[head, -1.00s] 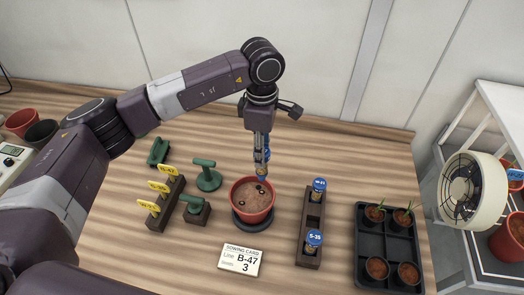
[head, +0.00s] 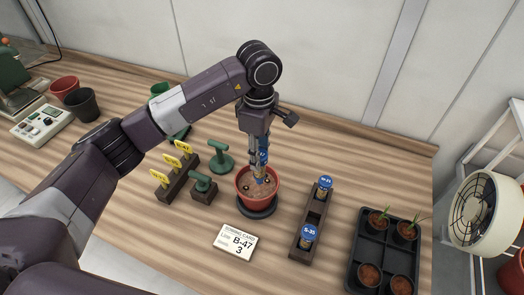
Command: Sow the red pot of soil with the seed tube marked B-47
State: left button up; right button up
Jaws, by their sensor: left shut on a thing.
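The red pot (head: 263,204) of brown soil stands on a dark round base in the middle of the bench. Dark holes show in its soil. My left gripper (head: 258,160) is over the pot, pointing down, shut on a seed tube (head: 263,157) with blue on it. The tube's lower end is at or just above the soil; I cannot tell if it touches. The tube's marking is not readable. A white sowing card (head: 234,243) in front of the pot reads B-47 and 3. My right gripper is not in view.
A dark rack (head: 312,222) holds two blue-topped tubes, the nearer marked B-35, with a gap between. A seedling tray (head: 384,252) and a fan (head: 484,212) are at right. Yellow tags stand in a block (head: 178,186) at left, near green-handled tools (head: 221,158).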

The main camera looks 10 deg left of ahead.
aim_at(262, 166)
pick_arm(q)
notch_tip(262, 166, down, 2)
jog(key=shift+d+f+b, duration=0.15)
jog(key=shift+f+b, duration=0.05)
jog(key=shift+b, duration=0.2)
jog(key=shift+s+d+f+b, duration=0.15)
jog(key=shift+f+b, duration=0.25)
jog(key=shift+f, duration=0.9)
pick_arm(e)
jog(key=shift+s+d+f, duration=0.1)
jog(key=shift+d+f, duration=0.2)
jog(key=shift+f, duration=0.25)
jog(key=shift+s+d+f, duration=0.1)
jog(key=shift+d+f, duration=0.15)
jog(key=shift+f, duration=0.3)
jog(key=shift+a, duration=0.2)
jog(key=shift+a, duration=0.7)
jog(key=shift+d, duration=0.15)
